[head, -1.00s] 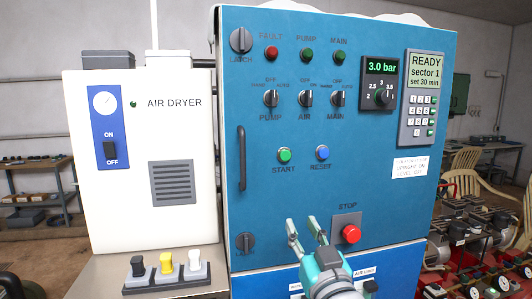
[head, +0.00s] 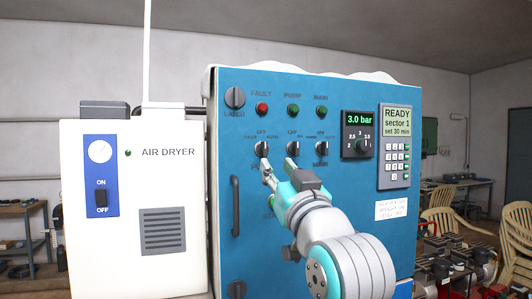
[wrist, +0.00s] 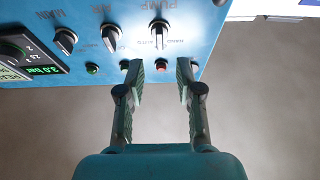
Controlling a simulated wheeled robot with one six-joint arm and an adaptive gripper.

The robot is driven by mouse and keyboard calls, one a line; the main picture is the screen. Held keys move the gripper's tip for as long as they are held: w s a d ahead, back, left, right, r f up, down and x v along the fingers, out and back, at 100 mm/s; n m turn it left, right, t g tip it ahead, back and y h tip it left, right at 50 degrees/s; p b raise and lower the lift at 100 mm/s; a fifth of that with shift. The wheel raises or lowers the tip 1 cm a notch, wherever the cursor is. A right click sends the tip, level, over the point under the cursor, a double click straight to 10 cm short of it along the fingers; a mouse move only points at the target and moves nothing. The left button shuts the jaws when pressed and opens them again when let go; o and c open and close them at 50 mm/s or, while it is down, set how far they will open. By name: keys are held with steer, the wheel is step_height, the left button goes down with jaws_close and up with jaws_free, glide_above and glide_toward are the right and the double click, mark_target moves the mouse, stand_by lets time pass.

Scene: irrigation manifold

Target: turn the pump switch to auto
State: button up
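The pump switch (head: 262,149) is a dark rotary knob at the left of the row of three on the blue panel. In the wrist view, which shows the panel upside down, the pump switch (wrist: 159,35) stands upright between its hand and auto marks, seemingly at off. My gripper (head: 267,172) is just below the knob in the head view and hides part of its label. In the wrist view my gripper (wrist: 160,75) is open and empty. Its fingers are apart, and the knob shows beyond the gap, not between the fingertips.
The air switch (head: 292,149) and main switch (head: 321,148) sit to the right of the pump switch. A pressure dial (head: 362,145) and keypad (head: 395,150) are farther right. A door handle (head: 235,206) is at lower left. The white air dryer (head: 165,185) stands left of the panel.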

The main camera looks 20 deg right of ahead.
mark_target(265, 150)
steer(key=x, duration=0.7)
steer(key=shift+w+r, duration=0.2)
steer(key=shift+w, duration=0.15)
jaws_close()
